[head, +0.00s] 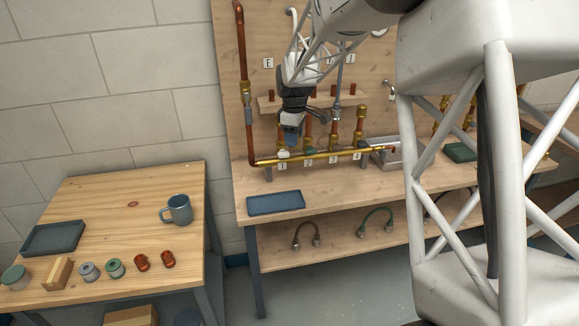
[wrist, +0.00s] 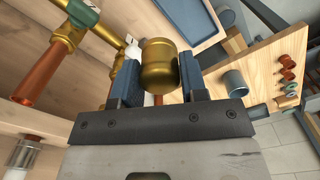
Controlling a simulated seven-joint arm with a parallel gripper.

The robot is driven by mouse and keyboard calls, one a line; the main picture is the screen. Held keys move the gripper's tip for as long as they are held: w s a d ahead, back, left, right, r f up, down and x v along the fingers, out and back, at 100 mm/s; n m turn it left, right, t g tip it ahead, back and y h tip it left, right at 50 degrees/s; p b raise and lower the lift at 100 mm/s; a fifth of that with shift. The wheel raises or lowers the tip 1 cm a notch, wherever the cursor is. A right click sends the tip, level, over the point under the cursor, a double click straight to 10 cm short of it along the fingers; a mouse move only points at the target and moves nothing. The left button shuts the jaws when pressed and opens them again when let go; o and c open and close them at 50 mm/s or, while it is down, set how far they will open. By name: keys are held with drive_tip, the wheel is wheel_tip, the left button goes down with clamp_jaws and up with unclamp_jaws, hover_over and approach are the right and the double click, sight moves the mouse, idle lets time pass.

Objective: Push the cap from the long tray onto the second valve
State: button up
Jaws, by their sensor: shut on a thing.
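My gripper (head: 291,138) is at the left part of the brass pipe run on the back bench, in front of the valve marked 1. In the wrist view its blue fingers (wrist: 160,80) are shut on a rounded brass cap (wrist: 159,66). The head view does not show the cap clearly. The second valve (head: 308,132), above label 2, stands just right of my gripper; its green handle (wrist: 83,14) and copper stub (wrist: 38,82) show left of the cap. A copper sliver shows below the cap; I cannot tell whether they touch. The long blue tray (head: 276,202) lies at the bench front and looks empty.
Valves 3 (head: 334,125) and 4 (head: 360,125) stand farther right along the brass pipe (head: 325,155). A tall copper pipe (head: 241,50) rises at the left. A side table (head: 130,235) holds a mug (head: 178,209), a dark tray (head: 52,238) and several small fittings.

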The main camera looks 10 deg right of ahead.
drive_tip(key=w+d+r+m, duration=0.2)
drive_tip(key=w+d+r, duration=0.6)
drive_tip(key=w+r, duration=0.4)
drive_tip(key=shift+s+f, duration=0.1)
drive_tip(key=shift+f, duration=0.05)
drive_tip(key=shift+f, duration=2.65)
drive_tip(key=shift+f, duration=2.4)
drive_tip(key=o, duration=1)
drive_tip(key=shift+r, duration=0.15)
drive_tip(key=shift+r, duration=3.8)
